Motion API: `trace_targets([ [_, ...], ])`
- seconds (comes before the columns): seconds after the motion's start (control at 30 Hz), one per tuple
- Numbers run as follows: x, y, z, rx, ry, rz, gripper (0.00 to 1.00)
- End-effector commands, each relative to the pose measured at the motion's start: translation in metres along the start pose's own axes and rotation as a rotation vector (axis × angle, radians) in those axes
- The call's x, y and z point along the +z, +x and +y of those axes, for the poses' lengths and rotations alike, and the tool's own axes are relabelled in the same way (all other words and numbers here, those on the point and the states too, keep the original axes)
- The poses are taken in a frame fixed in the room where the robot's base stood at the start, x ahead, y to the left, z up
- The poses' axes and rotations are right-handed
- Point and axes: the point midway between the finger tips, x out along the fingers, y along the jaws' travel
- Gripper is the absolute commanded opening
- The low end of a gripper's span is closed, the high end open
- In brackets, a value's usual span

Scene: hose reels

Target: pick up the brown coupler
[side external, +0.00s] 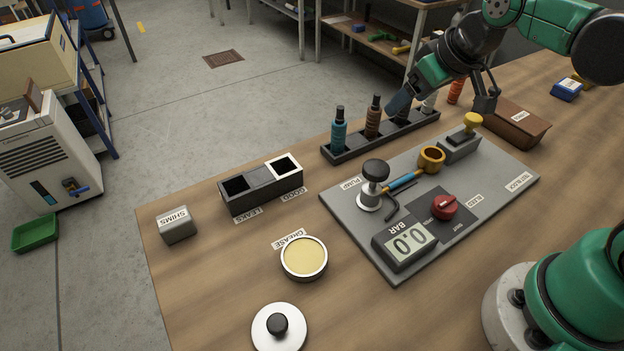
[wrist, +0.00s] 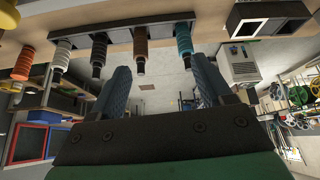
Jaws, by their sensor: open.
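The brown coupler (side external: 374,115) stands upright in a dark rack (side external: 345,153), beside the teal coupler (side external: 339,132). In the wrist view, which is upside down, the brown coupler (wrist: 140,46) hangs from the rack between a black coupler (wrist: 98,50) and the teal one. My gripper (side external: 397,104) is right of the brown coupler in the side view, its blue finger partly hiding the rack's middle. The wrist view shows both fingers of my gripper (wrist: 160,66) spread with nothing between them. The brown coupler lies beyond the fingertips, slightly left of their middle.
A white coupler (side external: 429,102) and an orange one (side external: 456,91) stand farther right. The test board (side external: 450,225), with pump and gauge, lies in front of the rack. A two-bin box (side external: 262,190) is left, a brown bin (side external: 515,125) right.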

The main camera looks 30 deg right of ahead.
Motion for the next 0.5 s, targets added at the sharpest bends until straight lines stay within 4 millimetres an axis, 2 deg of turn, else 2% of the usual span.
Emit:
trace_targets([
  [0.03,-0.011,0.008,0.007,-0.008,-0.013,-0.019,0.72],
  [0.2,-0.033,0.041,0.027,-0.049,-0.081,-0.081,0.72],
  [0.33,-0.041,0.064,0.039,-0.078,-0.121,-0.11,0.72],
  [0.5,-0.043,0.081,0.047,-0.099,-0.148,-0.127,0.72],
])
